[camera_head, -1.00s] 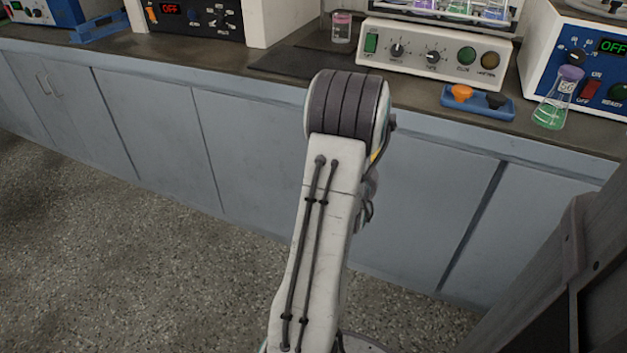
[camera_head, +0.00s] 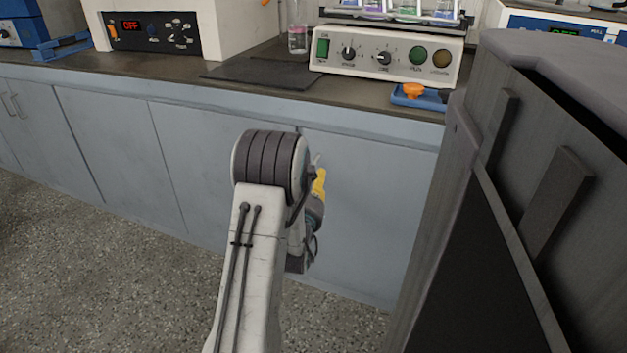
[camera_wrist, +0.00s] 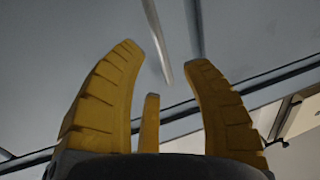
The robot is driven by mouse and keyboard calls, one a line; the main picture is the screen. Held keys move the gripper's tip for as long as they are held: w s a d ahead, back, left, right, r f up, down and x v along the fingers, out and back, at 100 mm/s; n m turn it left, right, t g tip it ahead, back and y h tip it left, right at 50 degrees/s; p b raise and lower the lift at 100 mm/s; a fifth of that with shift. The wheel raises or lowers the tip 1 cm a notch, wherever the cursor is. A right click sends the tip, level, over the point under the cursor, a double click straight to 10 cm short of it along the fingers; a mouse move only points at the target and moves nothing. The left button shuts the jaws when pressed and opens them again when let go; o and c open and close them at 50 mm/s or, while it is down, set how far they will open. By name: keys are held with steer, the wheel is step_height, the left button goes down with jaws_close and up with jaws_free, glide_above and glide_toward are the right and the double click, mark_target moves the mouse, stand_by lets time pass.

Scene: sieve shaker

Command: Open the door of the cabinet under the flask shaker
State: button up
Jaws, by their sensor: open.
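The flask shaker (camera_head: 385,58) is a white box with knobs and a rack of flasks, standing on the bench. Below it is a flat blue-grey cabinet door (camera_head: 362,205). My gripper (camera_head: 318,185) shows only in part in the head view, as a bit of yellow in front of the cabinet front, mostly hidden by my arm. In the wrist view my gripper (camera_wrist: 168,62) is open, its yellow fingers spread. A slim pale grey bar (camera_wrist: 158,42), looking like a door handle, lies between and beyond the fingertips. No contact is visible. A dark panel seam runs beside it.
A dark grey structure (camera_head: 560,200) fills the right side of the head view, close by; I cannot tell what it is. A blue tray (camera_head: 418,98) with an orange item sits on the bench edge. Speckled floor (camera_head: 90,270) is clear at left.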

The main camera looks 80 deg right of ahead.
mark_target(318, 167)
steer(key=shift+d+f+b, duration=0.15)
steer(key=shift+d+b, duration=0.45)
steer(key=shift+d, duration=0.3)
steer(key=shift+s+d, duration=0.1)
steer(key=shift+d, duration=1)
jaws_close()
